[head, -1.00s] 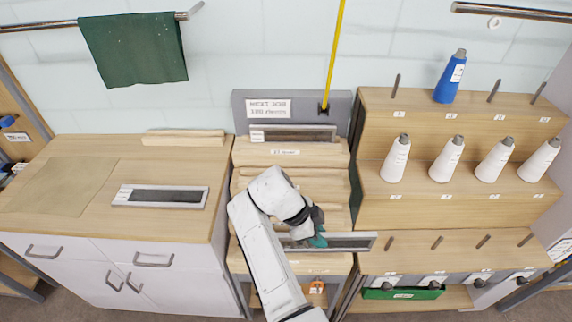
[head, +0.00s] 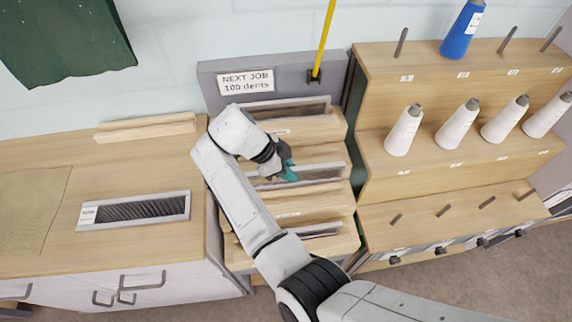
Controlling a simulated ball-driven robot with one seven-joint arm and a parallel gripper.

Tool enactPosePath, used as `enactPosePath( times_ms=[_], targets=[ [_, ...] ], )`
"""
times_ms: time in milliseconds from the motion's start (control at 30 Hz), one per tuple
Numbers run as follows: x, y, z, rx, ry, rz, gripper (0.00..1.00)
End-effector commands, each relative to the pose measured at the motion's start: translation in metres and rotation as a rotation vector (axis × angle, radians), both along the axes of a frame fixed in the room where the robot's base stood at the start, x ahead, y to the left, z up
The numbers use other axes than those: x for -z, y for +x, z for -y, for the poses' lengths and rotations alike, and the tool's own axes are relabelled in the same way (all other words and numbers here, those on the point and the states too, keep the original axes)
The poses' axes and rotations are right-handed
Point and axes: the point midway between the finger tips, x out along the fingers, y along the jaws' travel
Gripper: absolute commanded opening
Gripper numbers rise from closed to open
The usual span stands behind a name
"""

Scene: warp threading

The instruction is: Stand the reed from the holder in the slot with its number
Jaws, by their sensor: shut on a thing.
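My gripper (head: 287,173) is shut on a grey-framed reed (head: 322,171) with a dark middle. It holds the reed at its left part, over the middle of the stepped wooden rack (head: 338,123). My wrist and fingers hide the reed's left end, and I cannot tell whether its lower edge touches the rack. Another reed (head: 305,107) stands at the rack's top, below a grey panel with a sign (head: 246,82) reading "NEXT JOB 100 dents". A further reed (head: 322,229) shows at the lowest step, partly behind my arm. The small step labels are too blurred to read.
Another reed (head: 150,208) lies flat on the left cabinet top, with wooden strips (head: 146,127) behind it. A stepped shelf (head: 440,175) with white cones (head: 402,132), a blue cone (head: 461,29) and pegs stands close on the right. A yellow pole (head: 322,45) rises behind the rack.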

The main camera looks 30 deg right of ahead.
Motion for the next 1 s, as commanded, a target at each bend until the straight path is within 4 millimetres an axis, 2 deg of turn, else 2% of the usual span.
enactPosePath(
  times_ms=[1000],
  targets=[
    [0.070, 0.000, 0.000, -0.001, 0.000, 0.001, 0.00]
  ],
)
